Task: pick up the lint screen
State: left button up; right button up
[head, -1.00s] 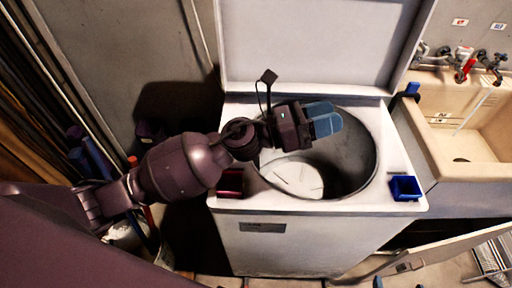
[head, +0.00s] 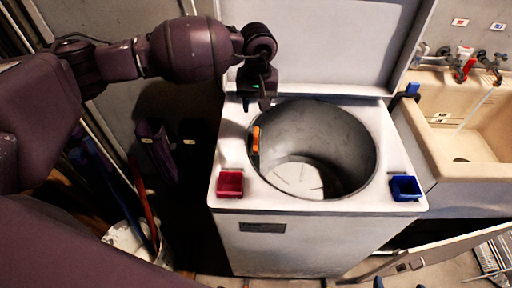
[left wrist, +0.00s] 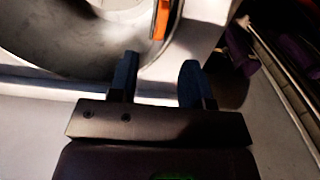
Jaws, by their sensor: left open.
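The lint screen appears as a narrow orange piece (head: 256,140) upright at the left inner wall of the round tub. Its orange part also shows at the top of the left wrist view (left wrist: 161,20). My left gripper (head: 256,103) points down over the back left corner of the washer top, behind and above the orange piece. In the left wrist view its blue fingers (left wrist: 158,78) are apart with nothing between them, and the orange piece lies beyond them. My right gripper is in neither view.
The white washer (head: 285,240) has its lid (head: 320,45) raised behind the tub. A red tray (head: 230,184) and a blue tray (head: 405,188) sit on its front corners. A beige sink (head: 470,135) stands at right, and a bucket with poles (head: 130,240) at left.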

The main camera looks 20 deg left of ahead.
pick_arm(q)
send_over(256, 131)
jog(key=f, duration=0.5)
jog(key=shift+s+d+f, duration=0.1)
jog(key=shift+d, duration=0.1)
jog(key=shift+a+f, duration=0.15)
jog(key=shift+f, duration=2.55)
grip_shut()
